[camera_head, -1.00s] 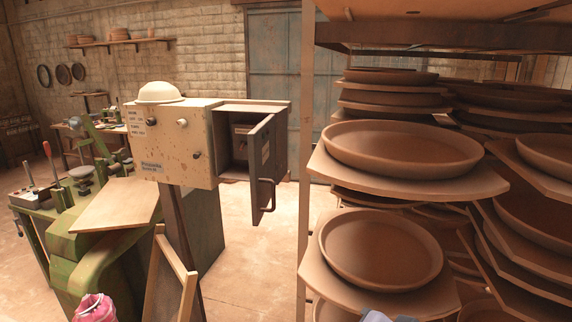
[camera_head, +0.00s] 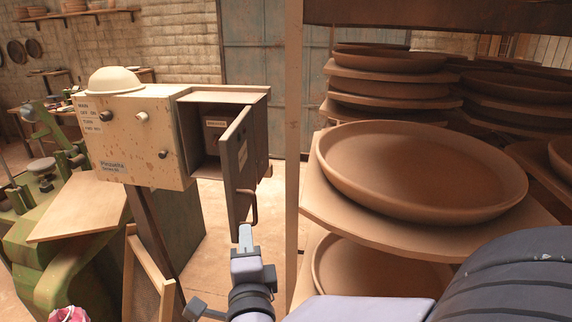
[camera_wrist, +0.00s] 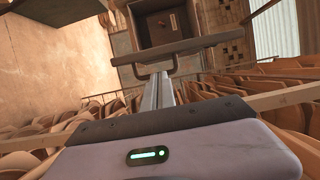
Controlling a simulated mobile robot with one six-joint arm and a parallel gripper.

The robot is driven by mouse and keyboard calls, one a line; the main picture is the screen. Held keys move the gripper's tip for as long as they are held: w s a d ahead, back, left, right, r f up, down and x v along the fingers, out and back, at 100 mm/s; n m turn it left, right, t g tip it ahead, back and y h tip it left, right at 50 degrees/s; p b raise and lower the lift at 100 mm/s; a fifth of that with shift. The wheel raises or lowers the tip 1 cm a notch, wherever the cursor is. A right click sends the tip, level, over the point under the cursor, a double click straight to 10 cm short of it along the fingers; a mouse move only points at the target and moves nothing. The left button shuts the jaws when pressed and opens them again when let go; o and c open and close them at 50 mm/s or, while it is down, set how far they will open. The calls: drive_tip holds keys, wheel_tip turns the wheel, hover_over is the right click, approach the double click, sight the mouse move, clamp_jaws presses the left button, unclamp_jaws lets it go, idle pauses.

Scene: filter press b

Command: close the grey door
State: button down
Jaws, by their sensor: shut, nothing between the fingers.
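The grey door (camera_head: 237,172) stands open on the right part of the cream control box (camera_head: 137,135). It swings out toward me, and the dark compartment (camera_head: 205,138) behind it shows. A bar handle (camera_head: 250,208) is on the door's outer side. My gripper (camera_head: 245,232) is shut and empty, just below and in front of the handle in the head view. In the wrist view the fingers (camera_wrist: 165,85) point at the door's edge (camera_wrist: 168,51) and the handle (camera_wrist: 155,72). The fingertips are close to the handle; I cannot tell if they touch it.
A rack upright (camera_head: 294,150) and shelves of clay dishes (camera_head: 420,170) stand close on the right. A green machine (camera_head: 70,245) with a wooden board (camera_head: 80,208) is on the left. A wooden frame (camera_head: 150,280) leans below the box.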

drive_tip(key=p+x, duration=0.2)
drive_tip(key=x, duration=0.6)
drive_tip(key=shift+w+f, duration=0.15)
drive_tip(key=shift+w, duration=0.2)
